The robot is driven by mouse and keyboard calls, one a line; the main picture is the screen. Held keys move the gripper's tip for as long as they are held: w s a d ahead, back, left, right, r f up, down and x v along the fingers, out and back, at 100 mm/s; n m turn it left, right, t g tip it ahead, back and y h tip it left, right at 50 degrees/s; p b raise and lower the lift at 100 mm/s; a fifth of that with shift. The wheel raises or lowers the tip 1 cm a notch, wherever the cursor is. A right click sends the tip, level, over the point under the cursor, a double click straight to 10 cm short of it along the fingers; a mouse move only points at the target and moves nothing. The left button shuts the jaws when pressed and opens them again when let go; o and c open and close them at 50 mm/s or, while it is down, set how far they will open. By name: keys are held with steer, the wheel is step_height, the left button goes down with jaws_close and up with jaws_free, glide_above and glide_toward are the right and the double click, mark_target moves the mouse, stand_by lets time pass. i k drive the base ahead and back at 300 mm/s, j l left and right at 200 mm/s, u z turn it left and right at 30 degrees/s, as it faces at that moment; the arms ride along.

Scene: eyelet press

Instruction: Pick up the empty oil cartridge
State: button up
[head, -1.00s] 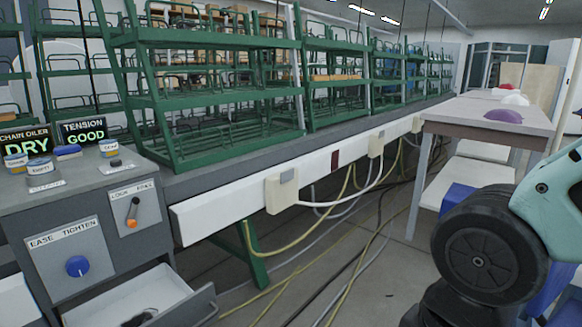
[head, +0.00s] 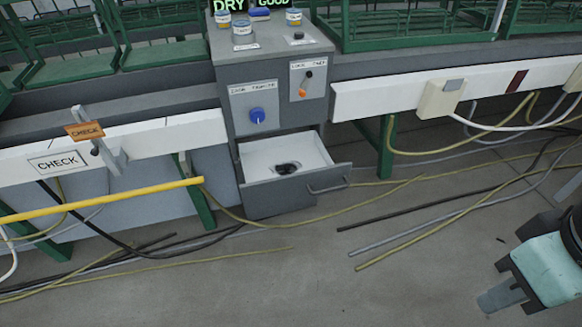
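Three small white jars with coloured bands and printed labels stand on top of the grey cabinet (head: 275,58): a left jar (head: 223,19), a front jar (head: 242,33) on a labelled spot, and a right jar (head: 294,17). A blue cylinder (head: 260,14) lies on its side between them at the back. The labels are too small to read, so I cannot tell which one is the empty oil cartridge. Part of my arm shows at the lower right, far from the cabinet.
A drawer (head: 325,174) stands open below, with a dark object (head: 287,168) inside. The cabinet has a blue knob (head: 257,116) and an orange-tipped lever (head: 304,84). A yellow bar (head: 110,200) crosses at left. Cables lie on the otherwise clear floor.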

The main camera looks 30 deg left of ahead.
mark_target(241, 27)
steer(key=u, duration=1.1)
